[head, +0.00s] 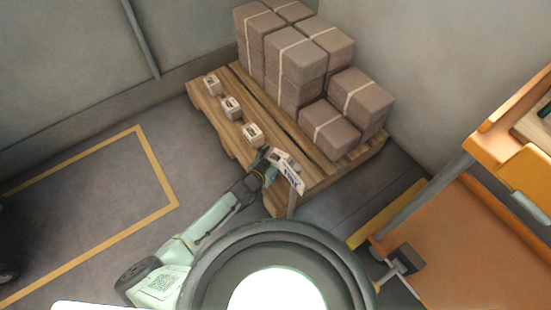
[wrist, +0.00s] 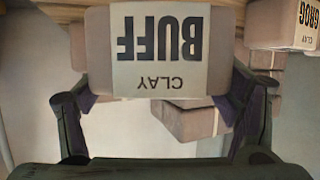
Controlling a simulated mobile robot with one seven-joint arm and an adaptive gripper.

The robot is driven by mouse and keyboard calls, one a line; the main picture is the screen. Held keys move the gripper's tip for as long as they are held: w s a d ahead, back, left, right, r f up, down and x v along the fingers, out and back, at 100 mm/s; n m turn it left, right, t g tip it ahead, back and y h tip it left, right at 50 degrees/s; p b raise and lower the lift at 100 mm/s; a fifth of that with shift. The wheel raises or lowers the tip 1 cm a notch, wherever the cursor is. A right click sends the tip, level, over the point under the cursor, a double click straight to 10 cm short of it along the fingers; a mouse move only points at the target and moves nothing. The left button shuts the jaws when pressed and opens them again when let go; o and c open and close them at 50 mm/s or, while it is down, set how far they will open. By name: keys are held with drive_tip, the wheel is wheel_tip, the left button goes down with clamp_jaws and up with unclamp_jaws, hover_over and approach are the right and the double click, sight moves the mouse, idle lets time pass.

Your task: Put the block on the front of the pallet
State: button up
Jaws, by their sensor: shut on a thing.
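My gripper (wrist: 165,100) is shut on a pale block (wrist: 160,20) whose label reads BUFF CLAY, upside down in the wrist view. A finger lies on each side of it. In the head view, my gripper (head: 270,163) is at the front end of the wooden pallet (head: 310,172). The held block is partly hidden there by my gripper and a small sign. I cannot tell whether it touches the boards. Three similar blocks stand in a row along the pallet's left side: a far one (head: 212,84), a middle one (head: 231,107) and a near one (head: 252,133).
A white sign (head: 291,178) on a post stands at the pallet's front. Brown strapped packages (head: 295,55) are stacked on the pallet's back and right. A block labelled GROG (wrist: 298,25) shows in the wrist view. An orange cart (head: 460,240) stands right.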

sight(278, 163)
wheel_tip(278, 163, down, 4)
drive_tip(key=shift+f+b, duration=0.1)
drive_tip(key=shift+b, duration=0.35)
drive_tip(key=o, duration=1.7)
drive_tip(key=p+v, duration=0.2)
drive_tip(key=v, duration=1)
